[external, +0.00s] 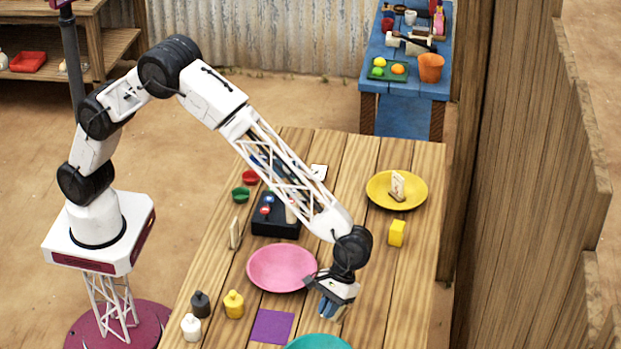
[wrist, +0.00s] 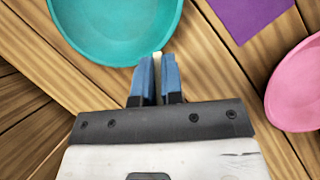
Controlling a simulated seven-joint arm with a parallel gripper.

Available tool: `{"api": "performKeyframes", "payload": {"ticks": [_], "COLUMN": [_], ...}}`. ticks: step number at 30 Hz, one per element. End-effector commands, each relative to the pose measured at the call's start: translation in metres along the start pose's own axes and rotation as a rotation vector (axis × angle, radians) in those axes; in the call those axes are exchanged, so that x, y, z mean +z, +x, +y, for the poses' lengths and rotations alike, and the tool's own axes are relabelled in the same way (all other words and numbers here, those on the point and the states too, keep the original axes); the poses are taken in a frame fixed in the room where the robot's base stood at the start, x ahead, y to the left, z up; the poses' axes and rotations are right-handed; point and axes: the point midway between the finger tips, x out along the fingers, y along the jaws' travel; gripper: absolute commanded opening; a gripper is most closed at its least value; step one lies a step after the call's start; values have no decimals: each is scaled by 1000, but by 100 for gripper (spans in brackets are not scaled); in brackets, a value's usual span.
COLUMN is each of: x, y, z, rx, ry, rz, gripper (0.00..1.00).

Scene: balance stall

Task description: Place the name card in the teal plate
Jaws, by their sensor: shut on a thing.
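The teal plate (external: 318,342) is at the front edge of the external view, partly cut off. It also shows at the top left of the wrist view (wrist: 118,55), cut off by the frame. My gripper (external: 331,304) is above the table, just behind the teal plate in the external view. Its blue fingers (wrist: 158,68) are shut on a thin cream-white piece (wrist: 157,55). Only a small edge shows, so I cannot tell for sure that it is the name card.
A pink plate (external: 282,268) lies left of my gripper. A purple mat (external: 272,326) lies left of the teal plate. Several small bottles (external: 233,304) stand at the front left. A yellow block (external: 397,233) is at the right. The boards right of my gripper are clear.

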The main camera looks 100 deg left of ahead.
Motion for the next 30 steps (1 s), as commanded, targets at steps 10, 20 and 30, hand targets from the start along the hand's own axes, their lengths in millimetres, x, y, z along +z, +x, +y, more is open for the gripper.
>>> {"api": "performKeyframes", "payload": {"ticks": [10, 20, 30], "x": [26, 58, 103], "y": [16, 24, 26], "z": [-1, 7, 23], "rx": [-87, -108, -65], "ry": [250, 562, 907], "rz": [298, 576, 774], "gripper": [0, 0, 0]}}
